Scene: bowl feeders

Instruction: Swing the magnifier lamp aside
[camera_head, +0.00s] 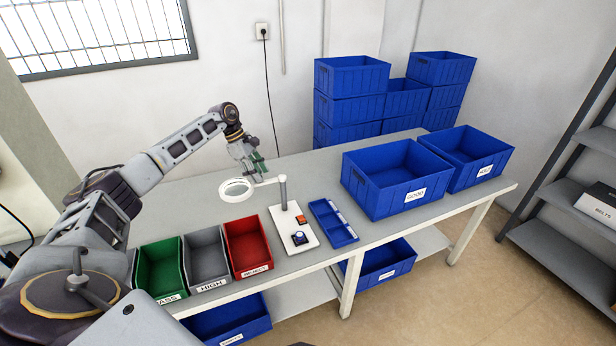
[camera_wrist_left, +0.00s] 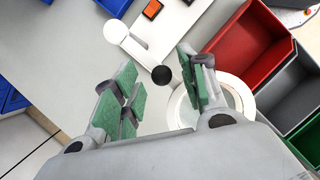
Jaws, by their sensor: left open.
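The magnifier lamp (camera_head: 237,189) has a white ring head on a short arm, joined to an upright grey post (camera_head: 283,192) on the bench. In the left wrist view its ring (camera_wrist_left: 246,98) is partly hidden behind one finger. A black knob (camera_wrist_left: 161,74) on the lamp shows between the fingers, and the white post top (camera_wrist_left: 115,31) lies beyond. My left gripper (camera_head: 256,164), with green finger pads, is open just above and behind the lamp arm. Its open fingers also show in the wrist view (camera_wrist_left: 160,92); I cannot tell whether they touch the lamp. My right gripper is out of view.
Green (camera_head: 160,268), grey (camera_head: 206,256) and red (camera_head: 247,247) bins stand along the front edge. A white control plate (camera_head: 292,222) and blue divided tray (camera_head: 333,222) lie right of them. Large blue bins (camera_head: 385,205) fill the right end. Bench behind the lamp is clear.

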